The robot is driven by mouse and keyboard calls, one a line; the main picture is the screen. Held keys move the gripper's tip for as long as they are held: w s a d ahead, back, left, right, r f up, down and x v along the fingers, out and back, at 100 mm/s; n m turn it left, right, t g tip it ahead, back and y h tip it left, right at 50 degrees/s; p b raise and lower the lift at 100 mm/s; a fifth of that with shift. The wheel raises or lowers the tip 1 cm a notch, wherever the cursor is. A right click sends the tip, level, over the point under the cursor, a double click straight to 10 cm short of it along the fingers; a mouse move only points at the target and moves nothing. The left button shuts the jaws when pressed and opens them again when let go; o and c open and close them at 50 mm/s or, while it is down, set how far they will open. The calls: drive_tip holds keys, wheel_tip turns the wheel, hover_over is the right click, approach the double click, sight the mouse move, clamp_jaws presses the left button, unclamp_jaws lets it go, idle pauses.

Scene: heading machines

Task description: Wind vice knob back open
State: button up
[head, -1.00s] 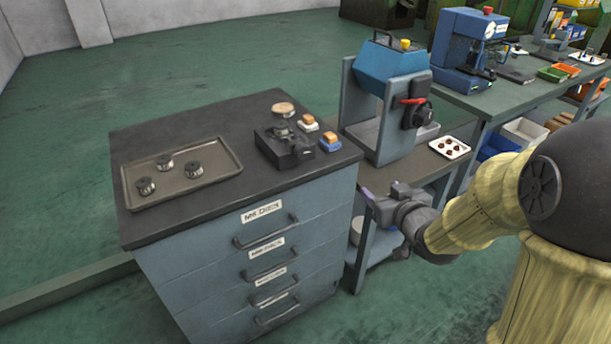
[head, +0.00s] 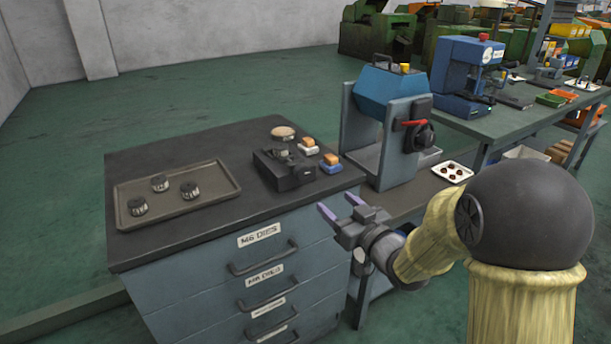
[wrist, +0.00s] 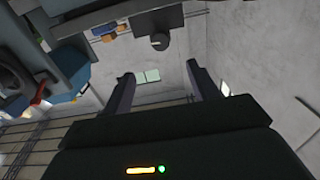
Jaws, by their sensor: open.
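The small black vice (head: 284,168) sits on top of the drawer cabinet (head: 140,247), near its right end. Its knob is too small to tell apart in the head view. My gripper (head: 340,206) is open and empty, in front of the cabinet's right front corner, apart from the vice. In the wrist view my gripper's two fingers (wrist: 160,82) stand apart with nothing between them. A dark round knob on a block (wrist: 159,41) shows beyond them; I cannot tell which thing it belongs to.
A tray (head: 122,196) with 3 dark round dies lies left on the cabinet. A round wooden-topped piece (head: 283,132) and two brushes (head: 331,163) lie near the vice. A blue machine (head: 388,92) with a red handle stands to the right. A white tray (head: 452,172) lies beside it.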

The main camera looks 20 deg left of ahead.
sight(304, 174)
drive_tip(key=x, duration=1.4)
drive_tip(key=shift+w+a+p, duration=0.25)
drive_tip(key=shift+w+p, duration=0.05)
drive_tip(key=c, duration=1)
